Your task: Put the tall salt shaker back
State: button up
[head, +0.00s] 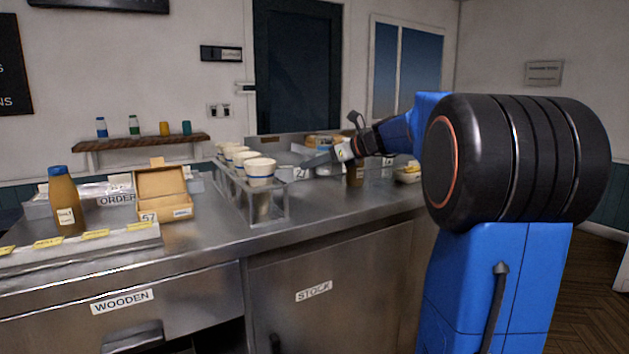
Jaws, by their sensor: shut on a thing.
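My gripper (318,160) is far off over the back right of the steel counter, pointing left, just right of the rack of cups. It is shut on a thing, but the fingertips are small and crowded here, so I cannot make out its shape. I cannot pick out the tall salt shaker with certainty. A brown jar (355,174) stands beneath my wrist.
An amber bottle (64,200) with a blue cap stands at the left, beside an open cardboard box (162,184). A wall shelf (140,142) holds several small containers. The counter's front middle (215,248) is clear.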

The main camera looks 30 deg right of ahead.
aim_at(317, 188)
jog(key=shift+f, duration=2.4)
jog(key=shift+f, duration=0.1)
jog(key=o, duration=1.4)
jog(key=shift+o, duration=0.2)
jog(key=shift+s+d+r, duration=0.15)
jog(key=shift+s+r, duration=0.05)
jog(key=v, duration=1.1)
jog(key=shift+s+d+r, duration=0.15)
jog(key=shift+s, duration=0.1)
